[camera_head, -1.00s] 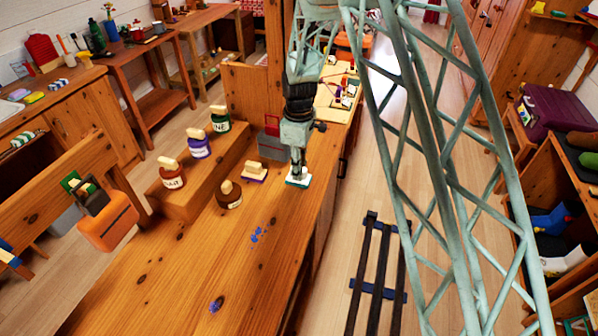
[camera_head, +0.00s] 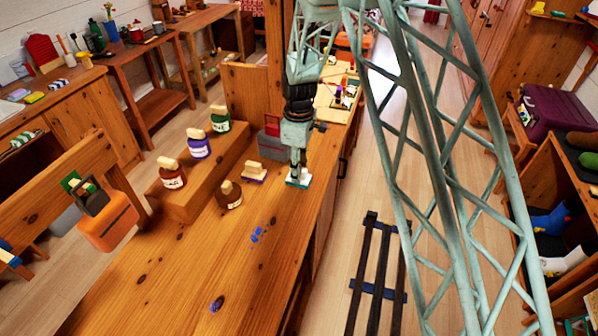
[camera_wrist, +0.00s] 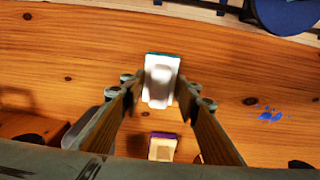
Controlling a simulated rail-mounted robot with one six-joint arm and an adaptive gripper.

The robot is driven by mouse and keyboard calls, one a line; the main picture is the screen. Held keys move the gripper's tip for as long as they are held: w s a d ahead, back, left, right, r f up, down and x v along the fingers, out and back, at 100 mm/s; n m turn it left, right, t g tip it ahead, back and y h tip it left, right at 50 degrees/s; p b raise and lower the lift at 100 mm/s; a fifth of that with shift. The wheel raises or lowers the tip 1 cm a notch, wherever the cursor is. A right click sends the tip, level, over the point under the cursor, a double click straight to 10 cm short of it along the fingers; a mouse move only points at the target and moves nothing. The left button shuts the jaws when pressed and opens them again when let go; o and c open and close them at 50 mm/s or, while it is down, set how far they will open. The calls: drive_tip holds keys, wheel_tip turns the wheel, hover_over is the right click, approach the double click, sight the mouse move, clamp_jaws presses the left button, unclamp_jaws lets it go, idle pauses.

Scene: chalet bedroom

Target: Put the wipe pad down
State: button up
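The wipe pad (camera_head: 299,182) has a teal base with a white top. It appears to lie flat on the wooden worktop near its right edge. It also shows in the wrist view (camera_wrist: 161,92), straight ahead between the fingertips, with a pale blurred handle on top. My gripper (camera_head: 296,174) points down right over the pad. In the wrist view my gripper's fingers (camera_wrist: 160,84) stand apart on either side of the handle, with small gaps. The exact contact between pad and worktop is hard to see.
A purple-based pad (camera_head: 254,173) lies just left of my gripper. A brown jar (camera_head: 229,195) stands nearby, and several labelled jars stand on a wooden step (camera_head: 207,177). Blue stains (camera_head: 258,235) mark the worktop (camera_head: 190,275), whose front part is mostly bare.

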wheel_tip(320, 180, up, 12)
drive_tip(key=p, duration=0.1)
idle(0.7)
drive_tip(key=shift+r, duration=0.2)
idle(0.6)
